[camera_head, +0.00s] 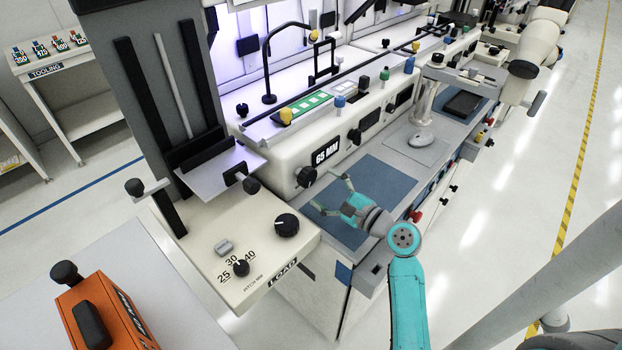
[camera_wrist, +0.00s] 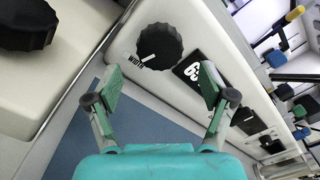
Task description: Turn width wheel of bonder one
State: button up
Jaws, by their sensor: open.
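The width wheel is a black ribbed knob with a white pointer line (camera_wrist: 158,48), on the white front of the bonder. The word WIDTH is printed beside it in the wrist view. In the head view the wheel (camera_head: 305,177) sits left of the 65 MM display (camera_head: 325,151). My gripper (camera_head: 330,194) is open and empty, just to the right of the wheel and pointing at it. In the wrist view its two teal-padded fingers (camera_wrist: 160,82) are spread, and the wheel shows between and beyond their tips, apart from them.
The load unit (camera_head: 258,216), with a large black knob (camera_head: 286,225) and a small pitch knob (camera_head: 240,268), stands left of my gripper. A blue mat (camera_head: 382,184) covers the ledge below the wheel. An orange box (camera_head: 105,312) lies at lower left.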

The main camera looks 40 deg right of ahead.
aim_at(312, 180)
jog(key=shift+w, duration=2.6)
jog(key=shift+a, duration=0.1)
jog(key=c, duration=1.2)
